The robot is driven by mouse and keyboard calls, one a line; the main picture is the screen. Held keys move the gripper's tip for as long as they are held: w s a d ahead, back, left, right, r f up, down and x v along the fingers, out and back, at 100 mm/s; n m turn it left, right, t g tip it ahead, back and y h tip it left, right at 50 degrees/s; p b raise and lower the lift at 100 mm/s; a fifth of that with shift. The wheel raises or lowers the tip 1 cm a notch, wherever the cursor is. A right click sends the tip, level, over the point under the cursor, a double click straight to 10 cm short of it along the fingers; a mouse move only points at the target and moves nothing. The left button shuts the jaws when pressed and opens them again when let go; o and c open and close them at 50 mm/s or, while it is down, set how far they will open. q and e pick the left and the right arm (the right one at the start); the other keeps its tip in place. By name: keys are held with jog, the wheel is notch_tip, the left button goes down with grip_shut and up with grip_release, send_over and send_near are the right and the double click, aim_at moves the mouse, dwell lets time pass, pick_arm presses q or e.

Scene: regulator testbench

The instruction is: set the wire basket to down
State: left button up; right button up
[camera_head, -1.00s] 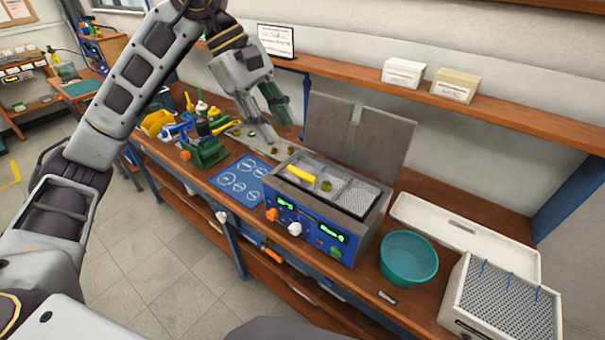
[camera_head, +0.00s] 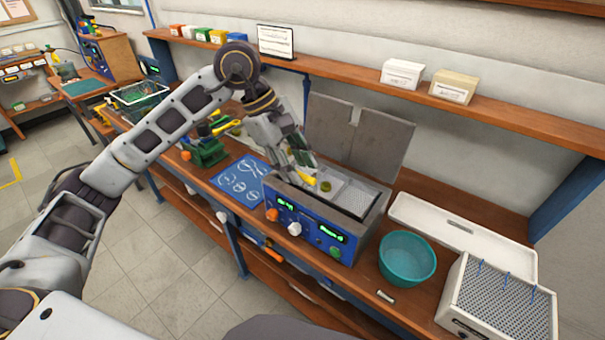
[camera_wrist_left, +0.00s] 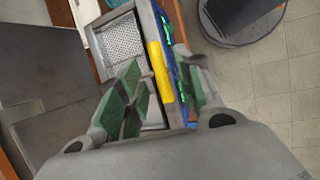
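The blue bench unit (camera_head: 315,232) has an open tank with its two grey lid flaps (camera_head: 358,135) raised. A mesh wire basket (camera_head: 362,199) sits in the tank, and its mesh also shows in the left wrist view (camera_wrist_left: 121,38). A yellow handle (camera_wrist_left: 160,72) runs along the tank's front side. My left gripper (camera_head: 306,178) is over the tank's left part. In the left wrist view its green-padded fingers (camera_wrist_left: 163,95) stand apart, with the yellow handle between them. I cannot tell whether they touch it. My right gripper is out of view.
A teal bowl (camera_head: 407,258) stands right of the unit, near a white perforated box (camera_head: 500,296) and a long white lid (camera_head: 462,231). A blue mat (camera_head: 240,180) and a green tool holder (camera_head: 206,152) lie to the left. A shelf (camera_head: 370,91) runs behind.

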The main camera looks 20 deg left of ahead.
aim_at(301, 174)
pick_arm(q)
jog(key=shift+x, duration=1.65)
grip_shut()
